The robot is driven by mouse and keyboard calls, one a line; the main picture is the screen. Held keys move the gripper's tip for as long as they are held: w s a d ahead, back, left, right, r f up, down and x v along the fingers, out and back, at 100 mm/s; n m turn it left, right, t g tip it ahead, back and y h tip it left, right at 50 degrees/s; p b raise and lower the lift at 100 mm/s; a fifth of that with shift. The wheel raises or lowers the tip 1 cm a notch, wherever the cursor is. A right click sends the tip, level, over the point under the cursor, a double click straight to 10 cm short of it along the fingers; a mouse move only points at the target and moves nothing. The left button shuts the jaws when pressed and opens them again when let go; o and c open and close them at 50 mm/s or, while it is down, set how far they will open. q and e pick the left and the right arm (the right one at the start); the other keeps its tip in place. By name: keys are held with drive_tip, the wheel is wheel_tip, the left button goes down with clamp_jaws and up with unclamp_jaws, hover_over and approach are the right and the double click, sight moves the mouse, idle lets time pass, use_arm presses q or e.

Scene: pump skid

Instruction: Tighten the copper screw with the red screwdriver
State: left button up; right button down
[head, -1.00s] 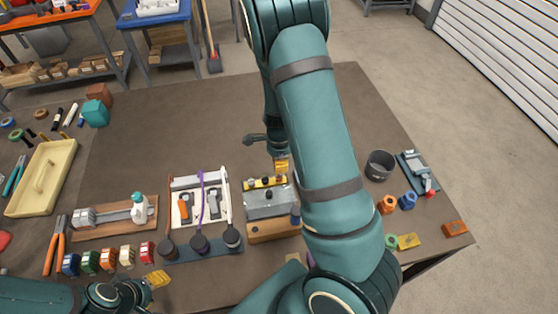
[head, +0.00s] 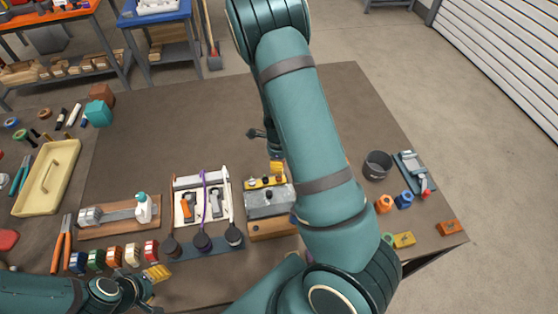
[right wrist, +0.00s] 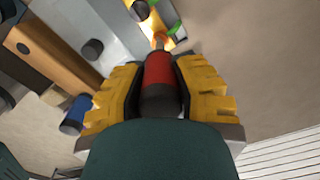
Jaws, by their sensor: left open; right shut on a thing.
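The red screwdriver (right wrist: 160,72) shows in the right wrist view, its red and dark handle between the yellow finger pads of my right gripper (right wrist: 160,88), which is shut on it. Its shaft points at the yellow strip of the grey pump block (head: 266,200). An orange, copper-coloured spot (right wrist: 166,42) shows at the shaft's end; I cannot tell whether the tip is seated in a screw. In the head view my right gripper (head: 277,167) is just behind the block, partly hidden by my arm. My left gripper (head: 155,274) is open and empty at the table's front left.
A white tool tray (head: 188,180) stands left of the block, with several dark round-ended tools in front. A dark cup (head: 377,165) and a small vise-like tool (head: 414,172) are at the right. The table's back middle is clear.

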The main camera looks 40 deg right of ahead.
use_arm(q)
drive_tip(key=shift+r, duration=0.1)
use_arm(e)
drive_tip(key=shift+r+m+p, duration=0.1)
drive_tip(key=shift+m+p, duration=0.8)
drive_tip(key=shift+m, duration=0.4)
drive_tip(key=shift+m+p, duration=0.45)
drive_tip(key=shift+m, duration=0.35)
use_arm(q)
drive_tip(key=shift+r, duration=1.15)
use_arm(e)
drive_tip(key=shift+m, duration=0.8)
drive_tip(key=shift+m, duration=2.3)
